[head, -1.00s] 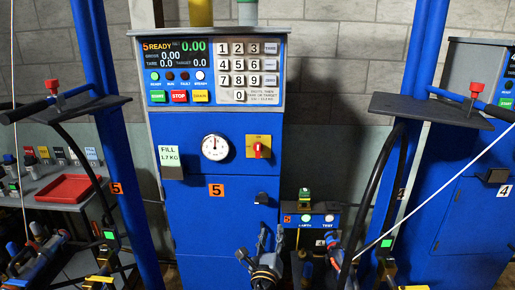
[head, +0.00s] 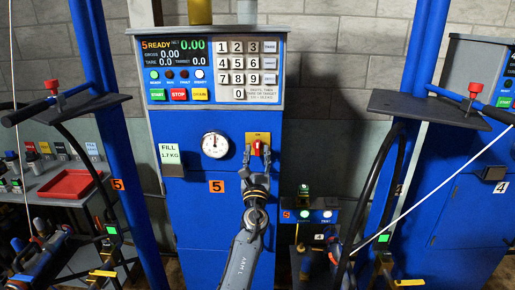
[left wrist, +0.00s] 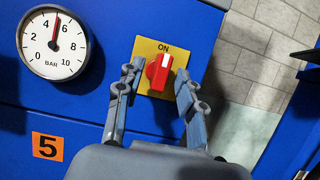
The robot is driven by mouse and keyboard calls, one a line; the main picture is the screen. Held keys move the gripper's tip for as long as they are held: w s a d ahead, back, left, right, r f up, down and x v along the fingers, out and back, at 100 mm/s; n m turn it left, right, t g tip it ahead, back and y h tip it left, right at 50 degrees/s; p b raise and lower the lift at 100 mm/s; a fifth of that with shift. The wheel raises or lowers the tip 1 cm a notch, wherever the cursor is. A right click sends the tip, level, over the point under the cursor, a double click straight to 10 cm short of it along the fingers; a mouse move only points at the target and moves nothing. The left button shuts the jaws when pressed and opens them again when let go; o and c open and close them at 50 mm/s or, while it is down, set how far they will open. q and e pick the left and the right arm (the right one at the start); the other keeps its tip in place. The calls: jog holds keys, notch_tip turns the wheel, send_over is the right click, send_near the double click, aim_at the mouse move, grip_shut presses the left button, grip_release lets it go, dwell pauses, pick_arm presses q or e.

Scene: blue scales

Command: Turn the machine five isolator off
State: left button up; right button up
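The machine five isolator is a red rotary knob (left wrist: 159,73) on a yellow plate (left wrist: 151,48) marked ON at the top. Its white mark points up towards ON in the left wrist view. In the head view the yellow plate (head: 258,136) is on the blue machine front, partly hidden by my gripper. My left gripper (head: 257,153) is in front of it, fingers pointing up. In the left wrist view my left gripper (left wrist: 160,80) is open, one finger on each side of the knob, with gaps showing. My right gripper is not in view.
A pressure gauge (head: 215,146) and an orange 5 label (head: 217,187) are left of the isolator. Above is the control panel with a keypad (head: 247,65). Blue posts (head: 127,150) with shelves stand either side. A small test box (head: 310,215) is lower right.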

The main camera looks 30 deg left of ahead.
pick_arm(q)
jog(key=shift+x, duration=1.05)
grip_shut()
